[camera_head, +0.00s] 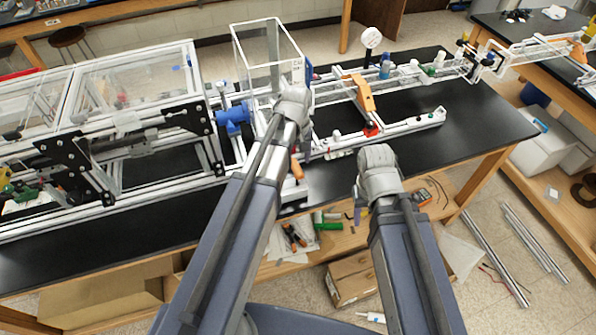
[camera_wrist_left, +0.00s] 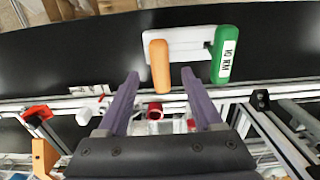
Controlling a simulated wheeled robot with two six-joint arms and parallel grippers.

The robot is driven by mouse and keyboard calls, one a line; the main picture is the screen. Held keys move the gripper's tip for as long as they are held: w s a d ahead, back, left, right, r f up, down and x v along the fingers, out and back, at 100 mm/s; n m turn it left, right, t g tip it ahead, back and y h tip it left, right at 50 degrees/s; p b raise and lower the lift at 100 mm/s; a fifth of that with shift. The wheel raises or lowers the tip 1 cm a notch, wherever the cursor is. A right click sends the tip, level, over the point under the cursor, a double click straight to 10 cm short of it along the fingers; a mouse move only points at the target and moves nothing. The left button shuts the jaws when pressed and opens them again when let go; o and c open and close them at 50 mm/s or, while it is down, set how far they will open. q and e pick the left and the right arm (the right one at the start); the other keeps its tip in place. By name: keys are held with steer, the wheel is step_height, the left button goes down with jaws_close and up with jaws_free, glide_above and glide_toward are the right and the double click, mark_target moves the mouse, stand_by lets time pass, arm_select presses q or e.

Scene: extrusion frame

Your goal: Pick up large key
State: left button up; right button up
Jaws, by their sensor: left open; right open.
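Two keys with handles sit at a white holder (camera_wrist_left: 188,43) on the black tabletop in the left wrist view. The thicker green handle (camera_wrist_left: 226,55), marked 10 MM, looks like the large key; the slimmer one has an orange handle (camera_wrist_left: 159,65), also in the head view (camera_head: 296,170). My left gripper (camera_wrist_left: 160,73) is open and empty. In the picture its purple fingers lie either side of the orange handle, with the green one to the right; depth is unclear. The left arm hides its fingers and the green handle in the head view. My right gripper (camera_head: 361,205) is mostly hidden by its arm.
Aluminium rails and a clear box (camera_head: 268,50) stand on the bench behind the holder. A blue fitting (camera_head: 232,116) and framed enclosures are at left. An orange bracket (camera_head: 360,92) and bottles are at right. Bare black tabletop (camera_head: 470,125) lies to the right.

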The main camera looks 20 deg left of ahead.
mark_target(297, 176)
arm_select(q)
steer(key=shift+s+d+f+b, duration=0.1)
steer(key=shift+s+f+b, duration=0.1)
steer(key=shift+f+b, duration=1.8)
steer(key=shift+s+d+f+b, duration=0.1)
steer(key=shift+s+f+b, duration=0.05)
steer(key=shift+f+b, duration=1.85)
steer(key=shift+r, duration=0.1)
steer(key=shift+c, duration=0.2)
jaws_close()
